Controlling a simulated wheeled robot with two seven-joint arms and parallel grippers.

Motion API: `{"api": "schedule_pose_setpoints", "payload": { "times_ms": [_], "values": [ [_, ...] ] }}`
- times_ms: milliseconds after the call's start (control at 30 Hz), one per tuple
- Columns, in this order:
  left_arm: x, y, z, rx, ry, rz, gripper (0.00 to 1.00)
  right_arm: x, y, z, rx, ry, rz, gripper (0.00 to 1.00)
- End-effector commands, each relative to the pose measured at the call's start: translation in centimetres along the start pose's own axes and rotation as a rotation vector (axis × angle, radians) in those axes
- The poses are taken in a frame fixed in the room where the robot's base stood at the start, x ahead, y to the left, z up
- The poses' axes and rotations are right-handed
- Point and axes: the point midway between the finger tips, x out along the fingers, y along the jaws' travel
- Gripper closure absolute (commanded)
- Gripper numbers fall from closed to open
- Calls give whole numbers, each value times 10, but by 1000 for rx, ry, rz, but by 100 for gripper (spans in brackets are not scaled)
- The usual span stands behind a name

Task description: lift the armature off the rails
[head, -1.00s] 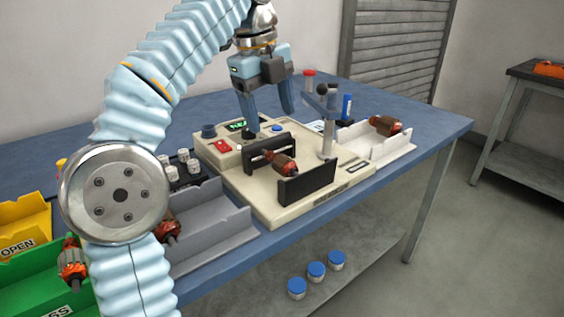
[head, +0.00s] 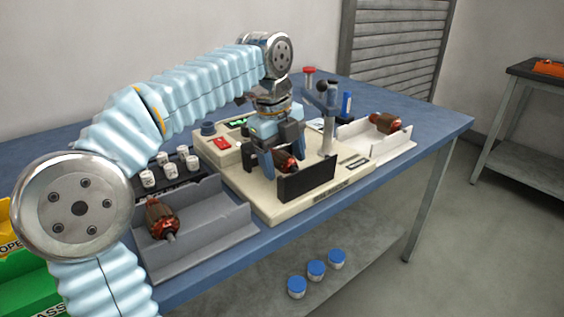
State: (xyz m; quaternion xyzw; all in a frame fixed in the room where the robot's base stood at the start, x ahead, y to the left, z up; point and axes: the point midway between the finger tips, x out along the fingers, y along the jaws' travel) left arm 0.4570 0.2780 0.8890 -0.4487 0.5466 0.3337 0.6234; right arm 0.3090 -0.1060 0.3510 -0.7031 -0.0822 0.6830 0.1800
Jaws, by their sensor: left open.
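The armature (head: 286,161), with copper windings, lies across the two black rails of the cream tester; the front rail (head: 307,180) shows clearly, and the rear rail is mostly hidden by my gripper. My left gripper (head: 277,178) is open and points down over the tester. Its fingers are lowered around the armature, one to the left and one partly hidden behind it. I cannot tell whether they touch it. My right gripper is not in view.
A metal post (head: 327,130) with a lever stands just right of the armature. A white tray (head: 400,143) at right holds another armature (head: 386,122). A grey tray (head: 215,222) at left holds an armature (head: 162,217).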

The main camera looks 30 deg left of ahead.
Motion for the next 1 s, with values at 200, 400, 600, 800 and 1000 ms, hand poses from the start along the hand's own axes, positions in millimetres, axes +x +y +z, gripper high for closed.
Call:
{"api": "schedule_pose_setpoints", "payload": {
  "times_ms": [200,400,600,800,1000],
  "values": [
    [-1,0,0,0,0,0,42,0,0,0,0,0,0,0],
    [-1,0,0,0,0,0,73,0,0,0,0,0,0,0],
    [-1,0,0,1,0,-1,98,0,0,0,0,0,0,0],
    [-2,0,0,1,0,-1,98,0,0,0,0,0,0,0],
    [-16,-4,0,2,-1,-3,98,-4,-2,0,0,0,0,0]
  ]
}}
